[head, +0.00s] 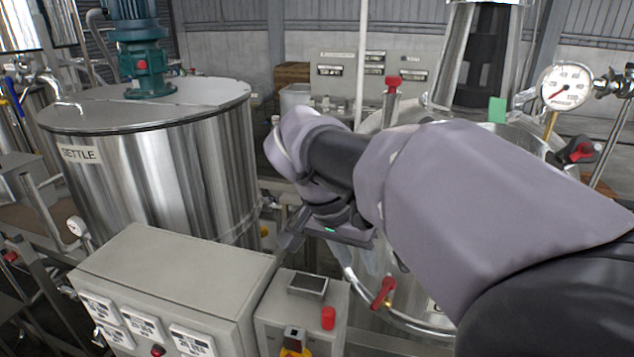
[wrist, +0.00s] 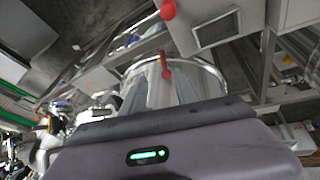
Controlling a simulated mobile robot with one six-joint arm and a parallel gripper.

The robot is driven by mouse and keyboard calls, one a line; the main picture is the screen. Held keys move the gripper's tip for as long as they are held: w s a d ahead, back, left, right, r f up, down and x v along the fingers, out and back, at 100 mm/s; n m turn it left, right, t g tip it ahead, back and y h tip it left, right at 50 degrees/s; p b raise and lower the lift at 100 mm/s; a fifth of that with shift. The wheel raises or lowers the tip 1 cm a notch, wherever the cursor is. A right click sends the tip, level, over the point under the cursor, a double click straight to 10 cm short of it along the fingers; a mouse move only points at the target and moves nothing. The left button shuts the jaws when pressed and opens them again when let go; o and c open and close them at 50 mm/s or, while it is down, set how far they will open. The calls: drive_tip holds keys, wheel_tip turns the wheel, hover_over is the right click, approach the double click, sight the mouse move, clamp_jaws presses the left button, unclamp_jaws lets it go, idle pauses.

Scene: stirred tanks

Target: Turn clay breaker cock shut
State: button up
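A red-handled cock (head: 382,292) sits low on the front of the steel tank (head: 420,328) at the lower middle of the head view. The tank's label is mostly hidden behind my arm; only a first letter like C shows. The red handle also shows in the wrist view (wrist: 165,66), tilted slightly from upright in the picture. My gripper (head: 335,248) is above and to the left of the cock in the head view, apart from it. Its two fingers (wrist: 166,90) appear spread, with nothing seen between them but the tank behind.
A grey control box (head: 170,285) and a smaller box with a red button (head: 328,318) stand close at the front left. A steel tank marked SETTLE (head: 160,160) stands at left. Other red-handled valves (head: 393,84) and a pressure gauge (head: 566,86) are behind my arm.

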sight(377, 298)
drive_tip(key=b+x, duration=0.1)
drive_tip(key=x, duration=0.4)
drive_tip(key=b+x, duration=0.2)
drive_tip(key=x, duration=0.4)
drive_tip(key=w+b+x, duration=0.1)
drive_tip(key=x, duration=0.4)
drive_tip(key=shift+w+d+b, duration=0.1)
drive_tip(key=shift+b, duration=0.25)
drive_tip(key=shift+c, duration=0.5)
clamp_jaws()
